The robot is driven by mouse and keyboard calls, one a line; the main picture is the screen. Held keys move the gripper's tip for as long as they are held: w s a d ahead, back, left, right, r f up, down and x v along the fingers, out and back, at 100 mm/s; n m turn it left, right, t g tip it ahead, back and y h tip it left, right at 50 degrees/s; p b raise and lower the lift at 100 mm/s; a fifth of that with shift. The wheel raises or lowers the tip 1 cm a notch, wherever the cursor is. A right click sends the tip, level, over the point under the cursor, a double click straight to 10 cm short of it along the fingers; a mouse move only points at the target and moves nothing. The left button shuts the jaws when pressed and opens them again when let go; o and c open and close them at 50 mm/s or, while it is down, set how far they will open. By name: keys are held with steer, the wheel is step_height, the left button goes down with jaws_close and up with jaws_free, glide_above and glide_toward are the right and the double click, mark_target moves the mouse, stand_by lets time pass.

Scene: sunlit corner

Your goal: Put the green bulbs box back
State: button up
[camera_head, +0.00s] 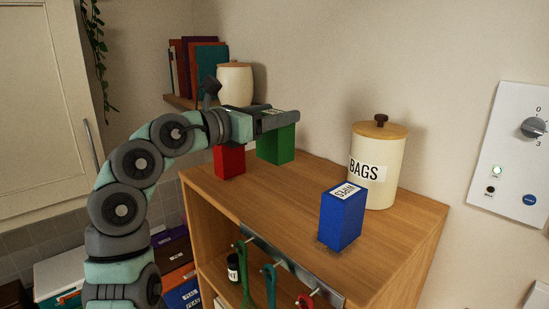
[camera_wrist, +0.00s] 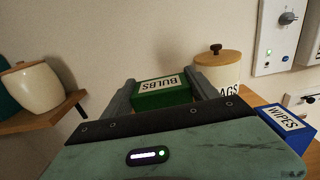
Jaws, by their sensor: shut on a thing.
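The green bulbs box (camera_head: 276,147) is at the back of the wooden cabinet top (camera_head: 290,205), under my gripper (camera_head: 286,121). In the wrist view the label BULBS shows on the top of the green box (camera_wrist: 162,92), which sits between my two fingers (camera_wrist: 163,95). My gripper is shut on it. I cannot tell whether the box's underside touches the cabinet top. A red box (camera_head: 229,160) stands just to its left, partly hidden by my arm.
A blue WIPES box (camera_head: 342,217) and a cream BAGS canister (camera_head: 377,165) stand on the right of the top. A rail with hanging utensils (camera_head: 290,268) runs along the front edge. A wall shelf with books (camera_head: 207,68) and a cream jar (camera_head: 235,84) is behind.

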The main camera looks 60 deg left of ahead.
mark_target(274, 160)
step_height(274, 160, down, 11)
steer(key=shift+r+p, duration=0.2)
steer(key=shift+p, duration=0.55)
steer(key=o, duration=1.6)
steer(key=shift+c, duration=0.2)
steer(key=b+v, duration=0.2)
steer(key=v, duration=1)
steer(key=shift+b, duration=0.3)
steer(key=shift+r, duration=0.1)
